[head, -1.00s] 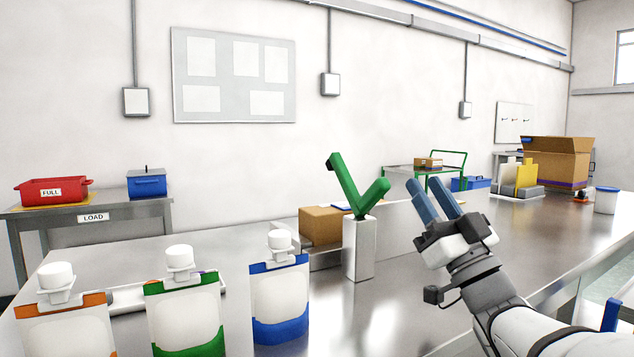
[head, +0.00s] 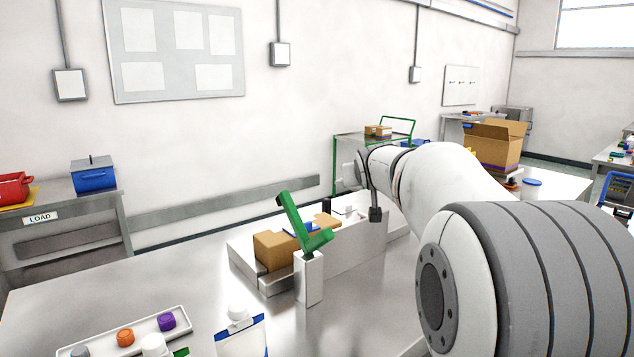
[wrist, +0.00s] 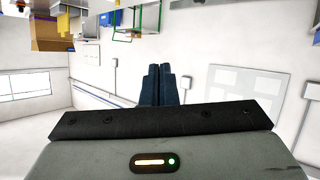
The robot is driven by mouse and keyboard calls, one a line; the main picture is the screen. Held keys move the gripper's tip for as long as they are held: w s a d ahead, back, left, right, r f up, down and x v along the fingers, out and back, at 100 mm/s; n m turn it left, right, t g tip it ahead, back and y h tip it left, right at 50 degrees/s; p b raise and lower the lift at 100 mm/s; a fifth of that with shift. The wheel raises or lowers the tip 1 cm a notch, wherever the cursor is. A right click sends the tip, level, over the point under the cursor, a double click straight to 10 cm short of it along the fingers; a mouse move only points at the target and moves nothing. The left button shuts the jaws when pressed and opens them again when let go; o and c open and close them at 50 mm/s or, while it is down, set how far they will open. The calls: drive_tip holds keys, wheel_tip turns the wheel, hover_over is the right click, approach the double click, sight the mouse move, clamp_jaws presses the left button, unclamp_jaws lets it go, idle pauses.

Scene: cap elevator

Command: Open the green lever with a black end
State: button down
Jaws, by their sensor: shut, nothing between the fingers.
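A green lever (head: 290,216) rises tilted from a green bracket (head: 317,241) on top of a pale square post (head: 309,279), in the middle of the head view. My gripper's blue fingers (wrist: 159,72) are together and empty in the wrist view, pointing toward the white wall. In the head view my arm reaches in from the right, and the fingers do not show. The lever is not seen in the wrist view. No contact between my gripper and the lever is visible.
A grey block (head: 358,245) stands behind the post, with a cardboard box (head: 273,251) beside it. A tray (head: 186,318) with coloured caps and a blue-edged pouch (head: 243,338) are at the front. The metal table (head: 95,277) is clear on the left.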

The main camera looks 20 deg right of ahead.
drive_tip(key=s+a+r+n+g+y+p, duration=0.5)
drive_tip(key=a+r+g+p, duration=0.4)
drive_tip(key=a+g+p, duration=0.6)
drive_tip(key=s+f, duration=0.1)
drive_tip(key=f, duration=0.3)
drive_tip(key=s+d+f+t+p, duration=0.1)
drive_tip(key=f, duration=0.3)
drive_tip(key=s+d+f+n+t+h, duration=0.1)
drive_tip(key=f, duration=0.3)
drive_tip(key=shift+s+f, duration=0.1)
drive_tip(key=shift+s, duration=0.05)
drive_tip(key=shift+s+d+f, duration=0.15)
drive_tip(key=shift+s+f, duration=0.1)
drive_tip(key=shift+f, duration=0.2)
drive_tip(key=shift+s+f, duration=0.1)
